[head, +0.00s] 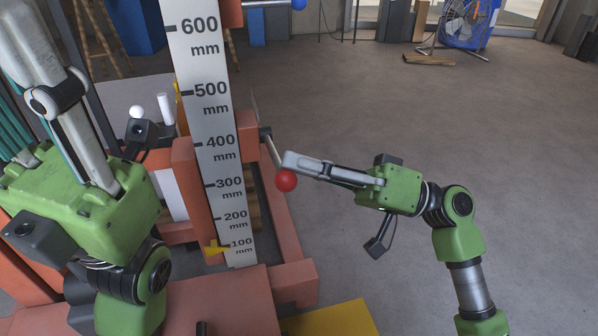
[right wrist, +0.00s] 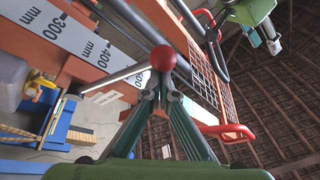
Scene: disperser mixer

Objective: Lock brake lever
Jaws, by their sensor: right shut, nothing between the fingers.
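The brake lever is a thin metal rod with a red ball knob (head: 286,180), mounted on the orange machine frame beside the height scale. The rod slants down and to the right to the knob in the head view. My right gripper (head: 288,160) is shut and empty, its fingertips right at the knob. In the right wrist view the knob (right wrist: 163,57) shows just beyond the closed fingertips (right wrist: 160,92); I cannot tell whether they touch. My left gripper (head: 45,70) is at the upper left, its fingers pointing up; its tips are not clear.
A white scale (head: 213,130) marked in mm stands upright on the orange frame (head: 290,235), with a yellow pointer (head: 215,248) low on it. A white ball knob (head: 137,112) is to its left. A blue fan (head: 466,24) stands far off. The floor to the right is clear.

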